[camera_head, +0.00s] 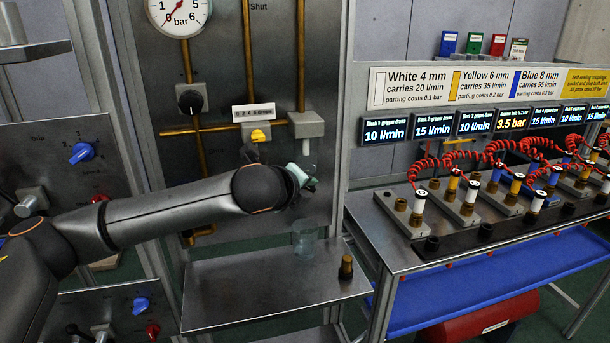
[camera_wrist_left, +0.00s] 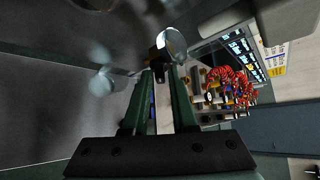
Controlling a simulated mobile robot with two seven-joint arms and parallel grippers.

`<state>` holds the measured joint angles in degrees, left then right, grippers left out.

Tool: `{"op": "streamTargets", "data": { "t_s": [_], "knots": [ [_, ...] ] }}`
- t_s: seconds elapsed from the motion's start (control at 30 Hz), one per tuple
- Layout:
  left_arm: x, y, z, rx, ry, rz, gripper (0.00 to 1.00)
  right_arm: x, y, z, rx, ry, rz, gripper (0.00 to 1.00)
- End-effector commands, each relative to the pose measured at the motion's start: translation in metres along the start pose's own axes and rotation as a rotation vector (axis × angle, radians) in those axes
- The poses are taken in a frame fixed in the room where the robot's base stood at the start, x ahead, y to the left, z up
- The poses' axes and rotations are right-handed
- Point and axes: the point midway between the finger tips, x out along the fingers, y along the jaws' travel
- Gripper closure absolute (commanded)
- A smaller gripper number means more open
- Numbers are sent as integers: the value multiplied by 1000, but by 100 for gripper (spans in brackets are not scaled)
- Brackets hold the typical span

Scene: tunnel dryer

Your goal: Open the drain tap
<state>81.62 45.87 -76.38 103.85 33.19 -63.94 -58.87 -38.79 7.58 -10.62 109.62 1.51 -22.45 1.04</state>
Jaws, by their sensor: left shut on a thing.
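My left gripper (camera_head: 307,178) is in front of the steel panel, just below a grey block with a short pale tube (camera_head: 306,147) under it. In the left wrist view its two green fingers (camera_wrist_left: 161,74) are close together at the tips. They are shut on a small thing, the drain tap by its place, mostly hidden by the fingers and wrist. I cannot tell the tap's angle. A clear glass beaker (camera_head: 304,238) stands on the steel shelf below the gripper. My right gripper is not in view.
A pressure gauge (camera_head: 180,14), brass pipes and a black knob (camera_head: 190,101) are on the panel. A yellow-topped valve (camera_head: 257,134) is left of the grey block. A black-and-brass fitting (camera_head: 346,267) stands on the steel shelf (camera_head: 225,300). A coupling bench (camera_head: 385,232) with red coiled hoses is at right.

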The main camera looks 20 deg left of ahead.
Motion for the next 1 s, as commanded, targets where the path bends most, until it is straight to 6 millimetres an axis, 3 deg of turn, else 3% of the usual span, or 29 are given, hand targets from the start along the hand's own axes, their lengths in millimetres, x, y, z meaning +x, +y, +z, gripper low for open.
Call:
{"op": "streamTargets", "data": {
  "t_s": [0.03,0.1,0.4,1.0],
  "knots": [
    [-4,-6,3,19,3,23,100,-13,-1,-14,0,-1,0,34],
    [-4,-7,3,46,2,52,100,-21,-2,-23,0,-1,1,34],
    [-1,-8,0,188,2,190,100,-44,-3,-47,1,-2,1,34],
    [4,-12,-5,527,2,528,100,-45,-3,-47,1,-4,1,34]
  ]
}}
